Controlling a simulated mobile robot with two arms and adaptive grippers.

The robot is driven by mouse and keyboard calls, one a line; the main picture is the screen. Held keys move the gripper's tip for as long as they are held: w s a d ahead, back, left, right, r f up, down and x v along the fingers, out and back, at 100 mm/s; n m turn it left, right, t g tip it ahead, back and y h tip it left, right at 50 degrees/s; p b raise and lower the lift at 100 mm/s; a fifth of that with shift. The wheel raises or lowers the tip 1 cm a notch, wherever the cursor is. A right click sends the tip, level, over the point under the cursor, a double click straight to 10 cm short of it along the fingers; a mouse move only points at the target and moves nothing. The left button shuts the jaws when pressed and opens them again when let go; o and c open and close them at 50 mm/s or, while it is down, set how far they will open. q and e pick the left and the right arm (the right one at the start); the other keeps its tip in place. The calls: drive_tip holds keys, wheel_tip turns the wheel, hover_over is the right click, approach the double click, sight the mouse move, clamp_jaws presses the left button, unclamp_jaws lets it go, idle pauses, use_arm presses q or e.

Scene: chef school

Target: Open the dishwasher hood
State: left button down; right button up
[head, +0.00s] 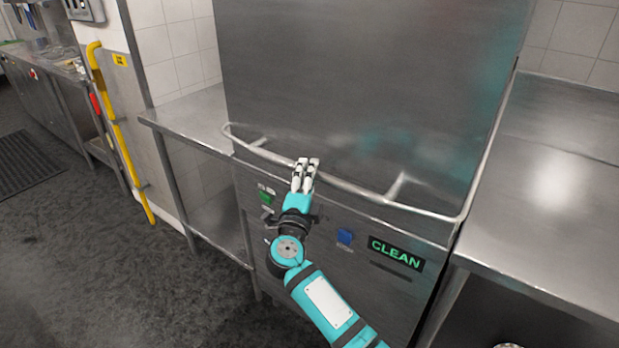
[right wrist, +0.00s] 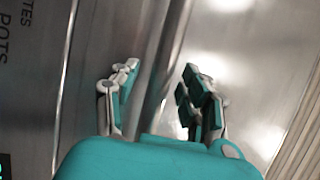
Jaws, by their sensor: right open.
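The dishwasher hood (head: 350,75) is a large steel box in the middle of the head view, and it looks lowered onto the machine's front panel. Its handle (head: 357,188) is a long steel bar curving across the front. My right gripper (head: 306,164) is at the bar, left of its middle. In the right wrist view, the open fingers of the right gripper (right wrist: 155,85) stand on either side of the handle bar (right wrist: 165,70), with gaps visible beside it. Whether a finger touches the bar is unclear. My left gripper is not in view.
Steel counters stand at the left (head: 195,118) and the right (head: 560,190) of the machine. The front panel has a green switch (head: 266,198), a blue switch (head: 345,236) and a CLEAN display (head: 396,253). A yellow pipe (head: 120,135) stands at the left.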

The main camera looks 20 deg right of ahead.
drive_tip(key=shift+w+d+r, duration=0.1)
drive_tip(key=shift+w+d, duration=0.15)
drive_tip(key=shift+w, duration=0.2)
clamp_jaws()
idle(0.3)
